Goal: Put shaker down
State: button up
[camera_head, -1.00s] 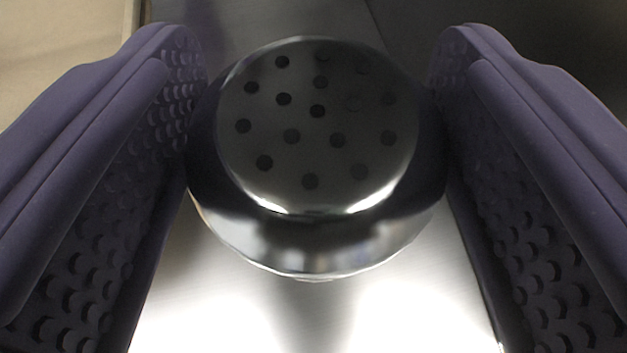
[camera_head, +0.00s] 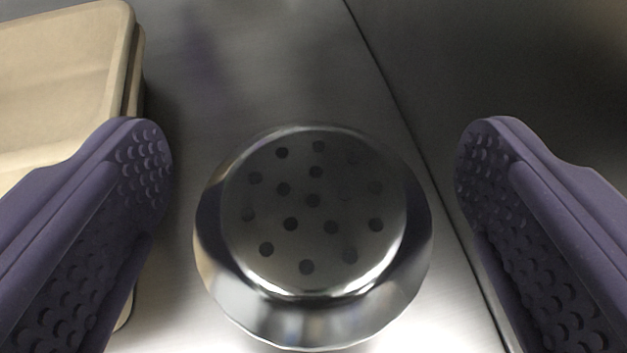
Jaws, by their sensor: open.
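The shaker (camera_head: 315,225) is a shiny metal one with a perforated round top. It stands on the steel surface, seen from above, in the lower middle of the view. My gripper (camera_head: 315,170) is open around it, with one purple studded finger to its left and one to its right. Clear gaps show between the shaker and both fingers, so neither touches it. The lower part of the shaker's body is hidden beneath its top.
A tan lidded box or stack of trays (camera_head: 60,80) is at the upper left, close to the left finger. A dark seam runs down the steel counter (camera_head: 260,60) right of the shaker. The counter beyond the shaker is clear.

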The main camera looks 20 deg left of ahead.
jog(key=p+v, duration=0.4)
jog(key=v, duration=0.7)
jog(key=shift+s+r, duration=0.25)
jog(key=shift+d, duration=0.15)
